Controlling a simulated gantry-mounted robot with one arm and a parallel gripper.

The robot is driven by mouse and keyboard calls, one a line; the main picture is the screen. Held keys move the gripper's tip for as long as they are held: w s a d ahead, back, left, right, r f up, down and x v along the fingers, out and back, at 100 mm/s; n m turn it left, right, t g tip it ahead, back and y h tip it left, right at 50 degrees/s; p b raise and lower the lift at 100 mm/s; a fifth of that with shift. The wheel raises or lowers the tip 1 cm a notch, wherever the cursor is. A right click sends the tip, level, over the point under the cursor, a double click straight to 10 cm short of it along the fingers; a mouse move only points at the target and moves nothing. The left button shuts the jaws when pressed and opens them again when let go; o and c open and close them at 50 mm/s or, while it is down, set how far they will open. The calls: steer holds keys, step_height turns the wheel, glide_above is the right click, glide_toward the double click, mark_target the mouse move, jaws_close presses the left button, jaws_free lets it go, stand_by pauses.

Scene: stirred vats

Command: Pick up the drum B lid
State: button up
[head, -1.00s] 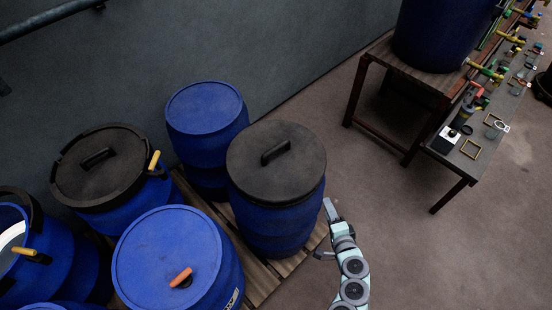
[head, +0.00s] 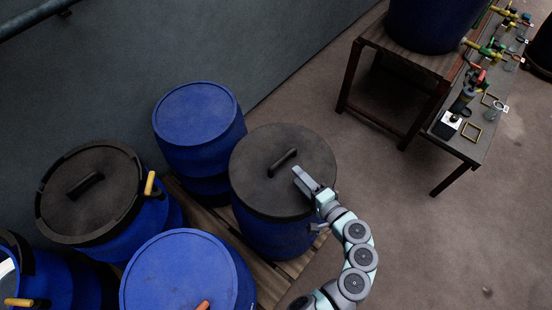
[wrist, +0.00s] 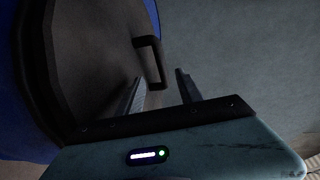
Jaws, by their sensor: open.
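A round black lid (head: 255,180) with a bar handle (head: 283,160) lies on a blue drum (head: 270,235) in the middle of the head view. No letter is readable on it. My gripper (head: 299,175) is over the right part of this lid, close to the handle. In the wrist view the lid (wrist: 95,60) fills the left side, and its handle (wrist: 152,60) stands just ahead of my gripper (wrist: 160,77). The fingers are apart and empty. The handle's lower end appears between their tips; I cannot tell if they touch.
A second black lid (head: 85,195) with a bar handle lies on a drum at left. Blue-topped drums (head: 195,110) (head: 185,280) crowd around on a wooden pallet (head: 205,218). A bench (head: 455,140) with small items stands at upper right. The floor at right is clear.

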mark_target(281, 159)
steer(key=x, duration=0.5)
steer(key=shift+s, duration=0.15)
steer(key=x, duration=0.5)
steer(key=shift+s+a+r, duration=0.1)
steer(key=shift+a+r, duration=0.1)
jaws_close()
stand_by(0.9)
